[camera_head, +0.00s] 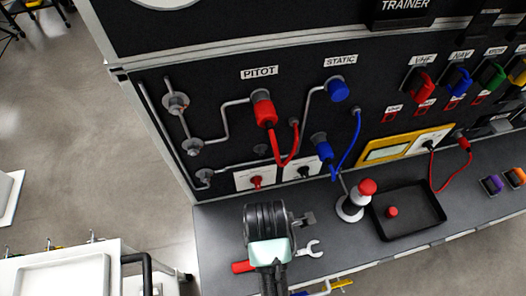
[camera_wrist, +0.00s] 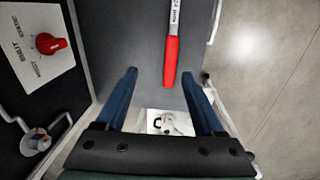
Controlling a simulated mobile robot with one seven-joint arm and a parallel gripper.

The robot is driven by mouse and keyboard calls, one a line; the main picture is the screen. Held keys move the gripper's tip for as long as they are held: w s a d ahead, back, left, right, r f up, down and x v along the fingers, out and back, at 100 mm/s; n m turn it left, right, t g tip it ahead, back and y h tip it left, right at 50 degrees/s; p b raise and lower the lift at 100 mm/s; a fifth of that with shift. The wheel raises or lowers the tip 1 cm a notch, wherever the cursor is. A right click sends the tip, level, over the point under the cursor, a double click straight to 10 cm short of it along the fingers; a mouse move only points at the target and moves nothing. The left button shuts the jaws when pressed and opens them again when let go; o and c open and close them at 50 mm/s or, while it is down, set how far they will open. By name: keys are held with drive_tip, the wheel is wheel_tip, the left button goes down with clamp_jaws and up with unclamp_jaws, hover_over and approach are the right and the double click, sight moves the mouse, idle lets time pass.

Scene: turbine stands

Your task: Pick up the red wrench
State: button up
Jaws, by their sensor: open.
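The red wrench lies on the grey bench ledge. In the head view its red handle end (camera_head: 243,267) shows left of my arm and its silver open-ended head (camera_head: 312,249) shows right of it; my arm hides the middle. In the wrist view the red handle (camera_wrist: 172,62) points down the picture, with its end between my fingers and nearer the right one. The silver shank runs out of the top edge. My gripper (camera_wrist: 159,75) is open, with one blue finger on each side of the handle end. Contact cannot be judged.
A black tray (camera_head: 408,214) and a red-topped lever (camera_head: 352,203) stand right of the wrench. The upright panel (camera_head: 225,130) with hoses and knobs rises behind the ledge. A white cart (camera_head: 60,272) stands at lower left. Floor is open at left.

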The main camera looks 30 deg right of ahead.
drive_tip(key=shift+g, duration=0.4)
drive_tip(key=f, duration=0.2)
drive_tip(key=s+f, duration=0.1)
drive_tip(key=f, duration=0.3)
drive_tip(key=shift+s+a+f, duration=0.35)
drive_tip(key=shift+f, duration=0.05)
drive_tip(key=shift+w+d+f, duration=0.1)
drive_tip(key=shift+d+f, duration=0.1)
drive_tip(key=shift+f, duration=1.3)
drive_tip(key=shift+d+f, duration=0.2)
drive_tip(key=shift+f, duration=1.25)
drive_tip(key=shift+c, duration=0.3)
clamp_jaws()
drive_tip(key=shift+r, duration=0.1)
